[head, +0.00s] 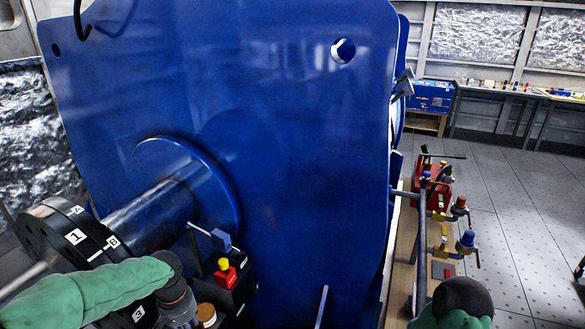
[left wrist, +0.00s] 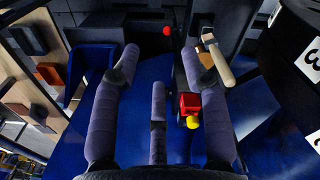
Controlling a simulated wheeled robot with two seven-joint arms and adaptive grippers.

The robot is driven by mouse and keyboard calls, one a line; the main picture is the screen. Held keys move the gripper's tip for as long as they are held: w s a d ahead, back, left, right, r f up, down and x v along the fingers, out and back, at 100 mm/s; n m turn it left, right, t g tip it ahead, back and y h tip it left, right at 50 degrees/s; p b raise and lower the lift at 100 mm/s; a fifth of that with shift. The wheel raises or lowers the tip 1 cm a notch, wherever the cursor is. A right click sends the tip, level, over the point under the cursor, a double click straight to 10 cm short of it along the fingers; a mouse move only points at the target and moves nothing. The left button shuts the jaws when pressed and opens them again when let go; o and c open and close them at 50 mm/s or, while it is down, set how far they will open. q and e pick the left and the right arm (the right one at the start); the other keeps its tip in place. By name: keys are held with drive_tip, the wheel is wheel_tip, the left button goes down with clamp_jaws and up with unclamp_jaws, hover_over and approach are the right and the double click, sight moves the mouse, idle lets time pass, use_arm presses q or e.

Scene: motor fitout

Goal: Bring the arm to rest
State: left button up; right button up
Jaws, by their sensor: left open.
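My left arm enters the head view from the left in a green sleeve. Its dark wrist is in front of the labelled black flange (head: 62,232), and the gripper's fingers are hard to make out there. In the left wrist view my left gripper (left wrist: 162,60) has its purple-grey padded fingers spread, with nothing between them. A red block with a yellow knob (left wrist: 190,108) shows beyond the fingers, beside the right one. It also shows in the head view (head: 226,275). My right arm shows only as a green and dark piece at the bottom right; its gripper is out of view.
A large blue motor housing (head: 290,130) fills the middle, with a shaft (head: 150,218) jutting left. A wooden-handled tool (left wrist: 217,62) lies near the right finger. A bench with red and blue-topped tools (head: 440,215) stands to the right. Open floor (head: 520,200) lies beyond.

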use_arm(q)
drive_tip(key=s+d+f+h, duration=0.2)
drive_tip(key=d+f, duration=0.3)
drive_tip(key=f, duration=0.4)
drive_tip(key=s+d+f+h, duration=0.1)
drive_tip(key=s+d+f, duration=0.1)
drive_tip(key=d+f, duration=0.55)
drive_tip(key=s+d+f+h, duration=0.1)
drive_tip(key=s+d+f, duration=0.3)
drive_tip(key=s+f, duration=0.8)
drive_tip(key=shift+f+n, duration=0.4)
drive_tip(key=shift+f, duration=0.05)
